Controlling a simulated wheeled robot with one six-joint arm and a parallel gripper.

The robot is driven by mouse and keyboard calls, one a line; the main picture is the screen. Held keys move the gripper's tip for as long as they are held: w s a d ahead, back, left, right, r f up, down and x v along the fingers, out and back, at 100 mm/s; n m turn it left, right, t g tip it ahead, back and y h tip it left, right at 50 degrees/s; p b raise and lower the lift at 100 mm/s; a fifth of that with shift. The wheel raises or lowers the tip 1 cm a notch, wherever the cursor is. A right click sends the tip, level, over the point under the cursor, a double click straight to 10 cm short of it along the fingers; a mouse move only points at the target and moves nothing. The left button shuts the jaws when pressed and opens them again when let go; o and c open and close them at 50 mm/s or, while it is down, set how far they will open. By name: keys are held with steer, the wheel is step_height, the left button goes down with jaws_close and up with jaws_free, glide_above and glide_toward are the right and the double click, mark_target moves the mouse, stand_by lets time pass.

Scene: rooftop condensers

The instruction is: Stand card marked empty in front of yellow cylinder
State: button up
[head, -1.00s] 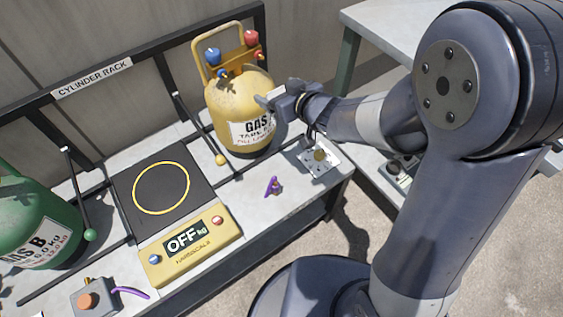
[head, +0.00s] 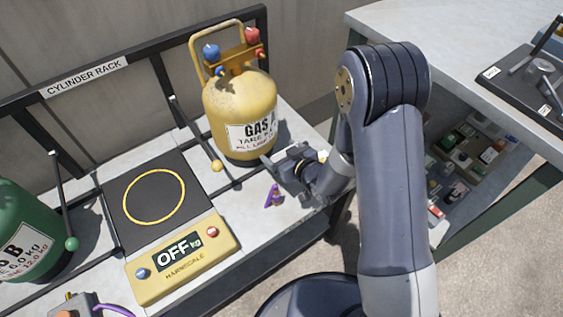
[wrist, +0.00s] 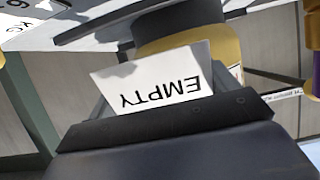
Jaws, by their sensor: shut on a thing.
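The yellow cylinder (head: 240,105), labelled GAS A, stands upright on the rack bench, with a blue and a red knob on top. My gripper (head: 272,163) is low, beside the right front of its base. In the wrist view, where the scene appears upside down, my gripper is shut on the white card marked EMPTY (wrist: 155,80). The card's lettering is upside down there, and the cylinder's yellow lower body (wrist: 185,40) shows behind it. The card cannot be made out clearly in the head view. I cannot tell whether its lower edge touches the bench.
A small purple item (head: 272,196) lies on the bench just left of my gripper. A rod with a yellow knob (head: 217,166) is left of the cylinder. The scale (head: 182,258) reads OFF. A green cylinder (head: 22,225) stands far left; another table (head: 450,40) is at right.

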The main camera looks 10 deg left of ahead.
steer(key=shift+f+b, duration=0.45)
steer(key=shift+f, duration=1.45)
steer(key=shift+f+b, duration=0.55)
steer(key=shift+b, duration=0.3)
steer(key=o, duration=0.7)
steer(key=shift+r, duration=0.1)
steer(key=shift+r+p, duration=0.65)
steer(key=shift+p, duration=0.35)
steer(key=v, duration=1.2)
steer(key=shift+f+p, duration=0.15)
steer(key=shift+p, duration=0.25)
